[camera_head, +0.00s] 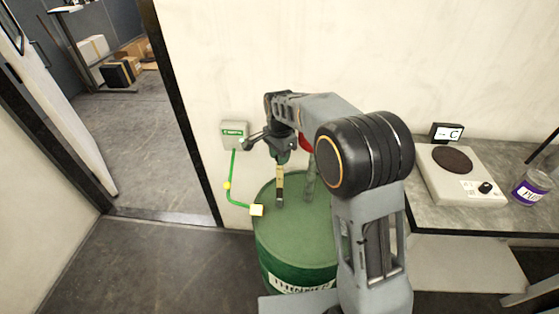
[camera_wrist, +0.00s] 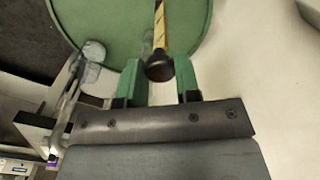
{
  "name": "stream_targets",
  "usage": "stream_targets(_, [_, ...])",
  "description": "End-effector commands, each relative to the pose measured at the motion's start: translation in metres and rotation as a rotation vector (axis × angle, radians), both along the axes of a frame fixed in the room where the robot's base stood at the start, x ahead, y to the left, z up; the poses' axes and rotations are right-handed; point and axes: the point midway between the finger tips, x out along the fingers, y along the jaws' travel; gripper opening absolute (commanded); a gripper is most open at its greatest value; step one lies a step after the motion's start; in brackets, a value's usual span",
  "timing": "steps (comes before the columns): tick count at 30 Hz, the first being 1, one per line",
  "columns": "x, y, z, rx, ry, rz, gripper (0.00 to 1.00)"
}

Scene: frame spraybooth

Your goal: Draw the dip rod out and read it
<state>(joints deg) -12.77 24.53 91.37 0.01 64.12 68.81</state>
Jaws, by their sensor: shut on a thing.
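The green drum (camera_head: 300,225) stands against the wall, with a white label on its side. The dip rod (camera_head: 279,183), yellow with dark marks, stands upright over the drum's lid. Its lower end meets a small dark fitting on the lid. My gripper (camera_head: 283,156) is above the lid, shut on the rod's top. In the wrist view the rod's black knob (camera_wrist: 159,68) sits between my green fingers (camera_wrist: 158,80), and its yellow marked face runs away toward the lid. The marks are too small to read. How much rod is inside the drum is hidden.
A grey upright fitting (camera_head: 310,180) stands beside the rod. On the right, a bench holds a hotplate (camera_head: 438,188), a card (camera_head: 446,132) and a purple-labelled jar (camera_head: 528,192).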

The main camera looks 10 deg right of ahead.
Motion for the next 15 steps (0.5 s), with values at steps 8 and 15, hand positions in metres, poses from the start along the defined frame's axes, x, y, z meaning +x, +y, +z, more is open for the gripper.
stream_targets(8, [0.001,0.0,0.082,0.001,-0.003,0.0,0.0])
stream_targets(15, [0.001,0.0,0.111,0.001,-0.003,0.0,0.0])
